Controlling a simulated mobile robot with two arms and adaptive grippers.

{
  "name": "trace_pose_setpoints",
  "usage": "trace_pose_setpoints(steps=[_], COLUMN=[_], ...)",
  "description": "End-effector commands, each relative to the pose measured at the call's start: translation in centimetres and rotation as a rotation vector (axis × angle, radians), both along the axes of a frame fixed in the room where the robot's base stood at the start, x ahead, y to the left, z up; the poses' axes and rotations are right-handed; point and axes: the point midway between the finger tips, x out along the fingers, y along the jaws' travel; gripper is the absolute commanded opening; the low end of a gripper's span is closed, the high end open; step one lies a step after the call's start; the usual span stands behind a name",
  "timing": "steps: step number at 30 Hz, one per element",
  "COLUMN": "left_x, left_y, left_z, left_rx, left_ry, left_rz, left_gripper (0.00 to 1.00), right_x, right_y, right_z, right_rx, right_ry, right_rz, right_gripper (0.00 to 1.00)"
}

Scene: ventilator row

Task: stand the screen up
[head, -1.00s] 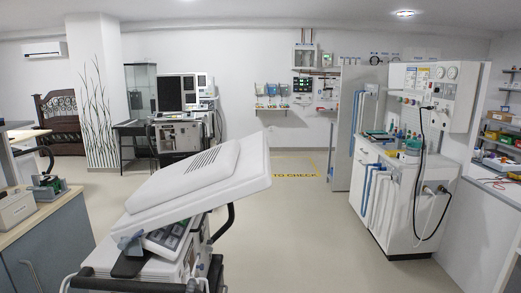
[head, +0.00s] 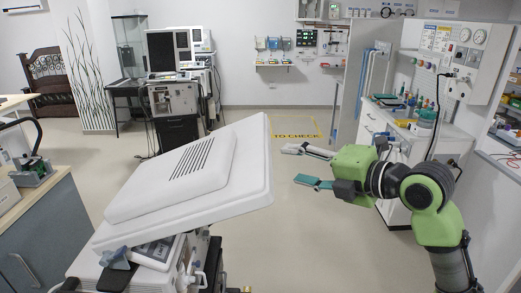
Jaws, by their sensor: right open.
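The screen (head: 195,175) is a white panel seen from its back, with a raised housing and dark vent slots. It is tilted, lying low over the top of a white ventilator (head: 150,268), its right end higher than its left. My right gripper (head: 302,166) is open and empty, to the right of the screen's right edge and apart from it. Its fingers point left toward the screen. The screen's front face is hidden. My left gripper is not in view.
A grey cabinet (head: 45,240) stands close on the left with equipment on top. A white workbench unit (head: 445,140) is at the right behind my arm. Another ventilator (head: 175,100) stands at the back. The floor with the yellow "TO CHECK" marking (head: 296,136) is clear.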

Motion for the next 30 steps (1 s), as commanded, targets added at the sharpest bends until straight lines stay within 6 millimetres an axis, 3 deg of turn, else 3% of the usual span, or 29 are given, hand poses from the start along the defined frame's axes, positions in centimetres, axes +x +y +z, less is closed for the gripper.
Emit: trace_pose_setpoints(steps=[10, 18, 30], left_x=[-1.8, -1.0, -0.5], left_y=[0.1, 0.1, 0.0], left_z=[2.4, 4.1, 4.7], left_rx=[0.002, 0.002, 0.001], left_ry=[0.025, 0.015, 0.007], left_rz=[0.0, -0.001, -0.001], left_gripper=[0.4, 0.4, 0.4], right_x=[4.5, 8.2, 9.7], right_y=[4.2, 7.3, 8.5], right_z=[-1.5, -3.0, -3.9], right_rx=[0.01, 0.006, 0.004], right_ry=[0.009, 0.007, 0.004], right_rz=[0.0, -0.002, -0.004], right_gripper=[0.5, 0.5, 0.5])
